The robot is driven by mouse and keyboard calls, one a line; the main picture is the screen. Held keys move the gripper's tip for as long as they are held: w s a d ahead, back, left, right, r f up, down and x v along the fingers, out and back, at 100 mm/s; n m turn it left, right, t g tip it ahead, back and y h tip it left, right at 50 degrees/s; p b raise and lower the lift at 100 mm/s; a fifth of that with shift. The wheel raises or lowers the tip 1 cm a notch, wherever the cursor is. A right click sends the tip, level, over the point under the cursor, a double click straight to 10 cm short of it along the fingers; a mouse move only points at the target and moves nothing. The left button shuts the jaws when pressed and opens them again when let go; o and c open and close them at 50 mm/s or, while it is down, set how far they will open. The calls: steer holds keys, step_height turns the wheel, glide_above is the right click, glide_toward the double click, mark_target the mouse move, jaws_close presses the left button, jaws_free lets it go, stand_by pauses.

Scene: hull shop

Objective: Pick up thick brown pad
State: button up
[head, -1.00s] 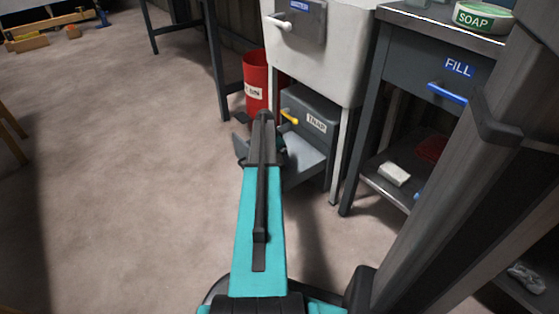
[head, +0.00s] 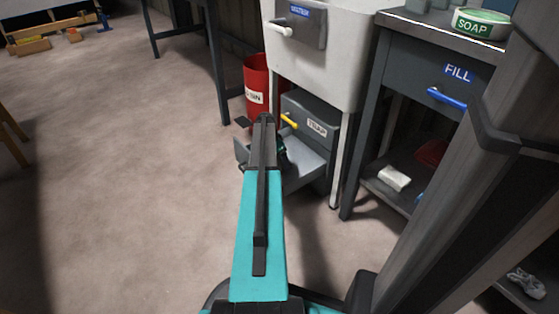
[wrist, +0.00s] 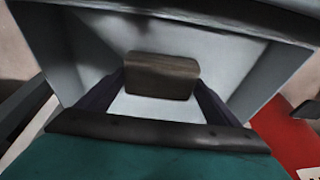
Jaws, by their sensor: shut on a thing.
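The thick brown pad (wrist: 161,75) shows in the middle of the wrist view, a dark brown block with rounded corners. My gripper (wrist: 160,88) is shut on it, one dark finger at each side. Pad and fingers are over the pale inside of an open grey drawer (wrist: 265,75); I cannot tell whether the pad touches its floor. In the head view the open drawer (head: 306,170) is under the box labelled TRAP (head: 312,112). My arm hides the pad there and most of the gripper.
A red bin (head: 257,80) stands just behind the drawer, with a small dark piece (head: 243,122) beside it. A pale sink cabinet (head: 330,60) is above. A grey bench (head: 395,50) stands at the right, with a white block (head: 394,178) on its lower shelf.

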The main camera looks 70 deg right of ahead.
mark_target(278, 161)
step_height(278, 161, up, 9)
steer(key=p, duration=0.3)
steer(key=shift+r+p, duration=0.15)
steer(key=shift+p, duration=0.2)
stand_by(0.4)
